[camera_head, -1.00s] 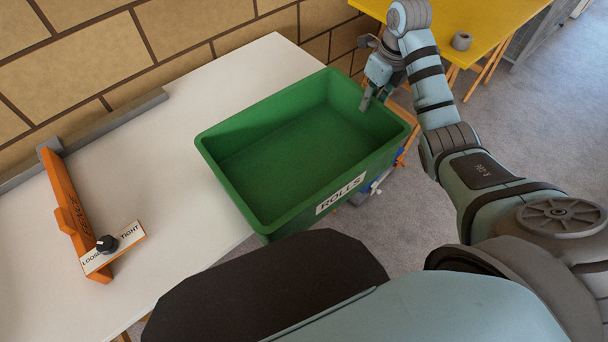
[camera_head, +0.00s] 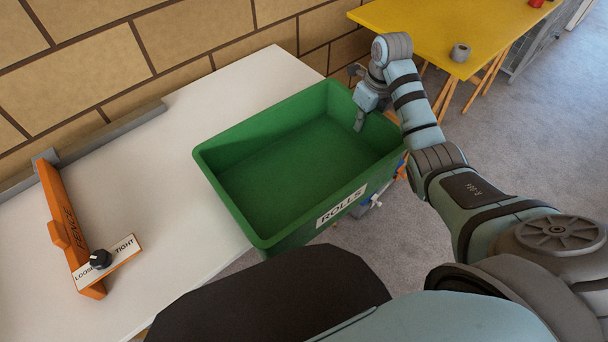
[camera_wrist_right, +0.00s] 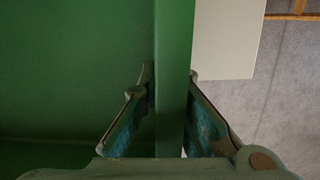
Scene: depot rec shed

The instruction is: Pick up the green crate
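The green crate (camera_head: 232,205) is an empty, open-topped bin with a "ROLLS" label on its near right side. It is on the white table (camera_head: 190,245), with its right part reaching past the table's edge. My right gripper (camera_head: 361,118) is at the crate's far right rim, with one finger showing inside. In the right wrist view, its two fingers (camera_wrist_right: 172,80) stand on either side of the crate's wall (camera_wrist_right: 174,45) and lean in against it, shut on it. My left gripper is not in view.
An orange fence (camera_head: 62,225) with a black knob (camera_head: 100,259) and a "LOOSE/TIGHT" plate is on the table's left. A grey rail (camera_head: 110,135) runs along the brick wall. Grey floor is open at right.

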